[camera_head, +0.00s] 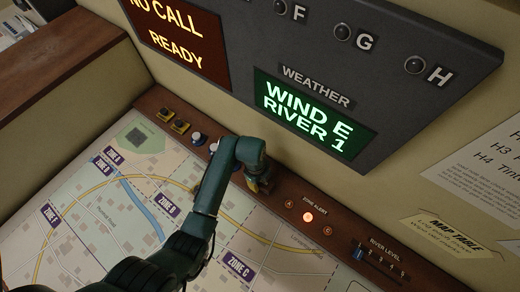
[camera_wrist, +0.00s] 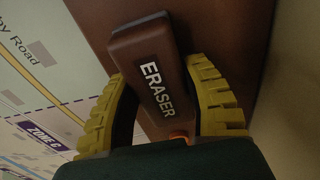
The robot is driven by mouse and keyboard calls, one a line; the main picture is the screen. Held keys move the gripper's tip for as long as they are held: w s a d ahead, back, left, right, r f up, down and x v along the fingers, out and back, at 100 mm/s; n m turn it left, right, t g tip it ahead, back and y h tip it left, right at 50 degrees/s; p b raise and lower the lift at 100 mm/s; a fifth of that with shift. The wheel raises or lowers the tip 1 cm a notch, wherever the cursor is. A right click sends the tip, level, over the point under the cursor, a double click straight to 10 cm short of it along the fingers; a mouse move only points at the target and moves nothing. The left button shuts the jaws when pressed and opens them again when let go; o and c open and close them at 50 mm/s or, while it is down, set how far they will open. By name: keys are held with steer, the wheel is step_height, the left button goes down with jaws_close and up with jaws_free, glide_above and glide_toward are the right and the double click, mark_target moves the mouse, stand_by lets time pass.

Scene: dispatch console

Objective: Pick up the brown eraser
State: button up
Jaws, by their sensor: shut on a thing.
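The brown eraser (camera_wrist: 150,75), with ERASER in white letters, fills the middle of the wrist view. My gripper (camera_wrist: 165,90) has its yellow ridged fingers on either side of the eraser and is shut on it. The eraser is over the brown wooden ledge (camera_wrist: 228,30); I cannot tell whether it touches the ledge. In the head view my gripper (camera_head: 262,184) is at the ledge below the weather display, and the eraser is mostly hidden there by my arm.
The zone map (camera_head: 110,215) lies flat in front of the ledge. Several buttons (camera_head: 180,127) are left of my gripper. The dark console panel (camera_head: 300,60) rises behind.

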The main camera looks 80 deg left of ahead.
step_height(320, 180, up, 10)
steer(key=shift+p, duration=0.5)
